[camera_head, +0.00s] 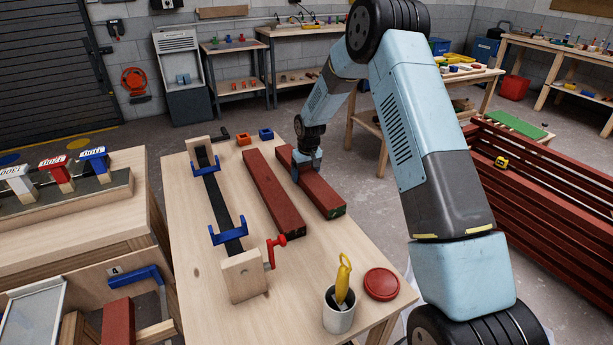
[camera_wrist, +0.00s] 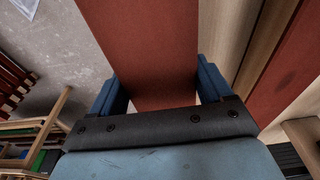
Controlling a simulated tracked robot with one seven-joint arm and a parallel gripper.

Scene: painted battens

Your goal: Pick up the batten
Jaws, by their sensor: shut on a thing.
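Two red-painted battens lie side by side on the wooden bench (camera_head: 205,300). My gripper (camera_head: 309,168) is at the right batten (camera_head: 322,194), coming down on it from above near its middle. In the wrist view the blue fingers of my gripper (camera_wrist: 160,92) stand on both sides of this batten (camera_wrist: 150,40) and are shut on it. The batten appears to lie flat along the bench's right edge; I cannot tell whether it is lifted. The left batten (camera_head: 270,190) lies apart from it and also shows at the right of the wrist view (camera_wrist: 290,70).
A long clamp (camera_head: 230,235) with blue brackets lies left of the battens. A cup (camera_head: 339,310) with a yellow-handled tool and a red round lid (camera_head: 381,284) stand at the near end. Stacked red battens (camera_head: 540,190) stand at right.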

